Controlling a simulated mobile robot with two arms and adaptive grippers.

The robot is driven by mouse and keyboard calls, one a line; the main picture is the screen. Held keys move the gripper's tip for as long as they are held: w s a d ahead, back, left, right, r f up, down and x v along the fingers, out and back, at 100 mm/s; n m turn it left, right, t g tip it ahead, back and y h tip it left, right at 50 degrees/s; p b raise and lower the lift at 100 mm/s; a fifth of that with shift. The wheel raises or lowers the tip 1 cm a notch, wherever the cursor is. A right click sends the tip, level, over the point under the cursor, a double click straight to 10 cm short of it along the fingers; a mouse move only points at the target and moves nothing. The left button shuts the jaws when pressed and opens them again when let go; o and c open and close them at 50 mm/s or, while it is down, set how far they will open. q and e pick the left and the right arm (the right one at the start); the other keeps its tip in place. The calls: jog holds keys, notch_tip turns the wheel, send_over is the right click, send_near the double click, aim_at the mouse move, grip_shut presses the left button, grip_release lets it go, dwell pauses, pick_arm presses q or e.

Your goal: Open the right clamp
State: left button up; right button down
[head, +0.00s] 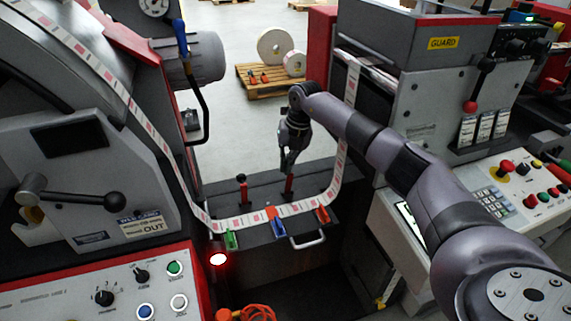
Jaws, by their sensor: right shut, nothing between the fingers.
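The splice table (262,186) stands between the two machines, with the printed label web (245,222) sagging across its front edge. Two red-topped clamp levers stand upright on it: the left clamp (242,190) and the right clamp (289,186). My right gripper (287,168) points down with its fingers shut and empty, at the top of the right clamp's lever in the picture. I cannot tell whether they touch. My left gripper is not in view.
Green (231,239), blue (279,228) and red (322,215) small parts sit along the table's front edge, above a metal handle (308,241). A red lamp (218,260) glows at left. Machine panels flank both sides. A pallet (262,86) with rolls stands behind.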

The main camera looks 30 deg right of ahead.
jog(key=shift+w+d, duration=0.1)
jog(key=shift+w, duration=0.3)
dwell(0.3)
jog(key=w+a+v, duration=0.1)
jog(key=v, duration=0.8)
jog(key=shift+w+a+r, duration=0.25)
jog(key=shift+a+r, duration=0.05)
jog(key=shift+r, duration=0.3)
